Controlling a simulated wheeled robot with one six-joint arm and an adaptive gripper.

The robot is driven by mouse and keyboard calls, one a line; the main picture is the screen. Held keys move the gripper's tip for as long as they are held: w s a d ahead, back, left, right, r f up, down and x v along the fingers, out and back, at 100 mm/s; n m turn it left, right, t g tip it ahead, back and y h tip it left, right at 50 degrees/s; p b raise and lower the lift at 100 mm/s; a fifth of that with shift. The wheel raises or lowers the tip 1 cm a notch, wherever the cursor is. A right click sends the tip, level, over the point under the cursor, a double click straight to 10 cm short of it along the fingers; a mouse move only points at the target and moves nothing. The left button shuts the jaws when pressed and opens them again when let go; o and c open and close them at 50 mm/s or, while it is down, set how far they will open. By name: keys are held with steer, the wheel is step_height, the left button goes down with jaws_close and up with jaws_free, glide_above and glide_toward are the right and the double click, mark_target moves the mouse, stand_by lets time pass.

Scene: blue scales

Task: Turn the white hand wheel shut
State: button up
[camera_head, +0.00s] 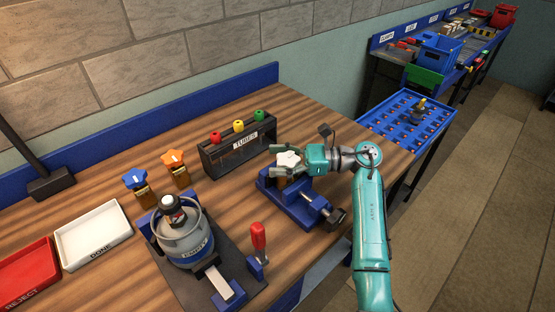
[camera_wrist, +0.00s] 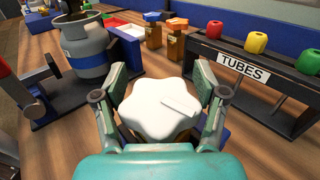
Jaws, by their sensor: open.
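The white hand wheel (camera_head: 288,159) sits on top of a brass-coloured valve (camera_head: 287,180) held in a blue vise (camera_head: 272,190) on the wooden bench. In the wrist view the wheel (camera_wrist: 160,108) is a lobed white knob with a flat pale mark on top. My gripper (camera_head: 300,161) comes in level from the right in the head view. In the wrist view its two fingers (camera_wrist: 163,95) stand apart, one on each side of the wheel. Gaps seem to show between the fingers and the wheel; contact is not clear. The valve body is mostly hidden under the wheel.
A black tube rack (camera_head: 240,146) with red, yellow and green caps stands behind the vise. Valves with a blue wheel (camera_head: 135,178) and an orange wheel (camera_head: 173,159) stand farther left. A grey gas cylinder (camera_head: 183,240) and a red-handled clamp (camera_head: 258,240) stand in front. White (camera_head: 92,252) and red trays lie at left.

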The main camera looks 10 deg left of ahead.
mark_target(284, 153)
steer(key=c, duration=0.9)
steer(key=shift+m+t, duration=0.3)
steer(key=shift+t, duration=0.1)
steer(key=m+t, duration=0.1)
steer(key=t, duration=0.1)
steer(key=m+t, duration=0.1)
steer(key=t, duration=0.1)
steer(key=m+t, duration=0.1)
steer(key=t, duration=0.1)
steer(key=shift+w+m, duration=0.3)
steer(key=shift+w, duration=0.05)
steer(key=m+t+h, duration=0.1)
steer(key=m+t, duration=0.2)
steer(key=t, duration=0.2)
steer(key=shift+w+d+m+h, duration=0.1)
steer(key=shift+w+m+h, duration=0.3)
steer(key=m+t+h, duration=0.1)
steer(key=t, duration=0.1)
steer(key=m+t+h, duration=0.2)
steer(key=w+m+t+h, duration=0.1)
steer(key=shift+d+m+t+h, duration=0.3)
steer(key=shift+d+t+h, duration=0.05)
steer(key=shift+t+h, duration=0.05)
steer(key=shift+d+m+t+h, duration=0.15)
steer(key=shift+m+t+h, duration=0.5)
steer(key=shift+h, duration=0.25)
steer(key=shift+w+d+m, duration=0.1)
steer(key=shift+m, duration=0.15)
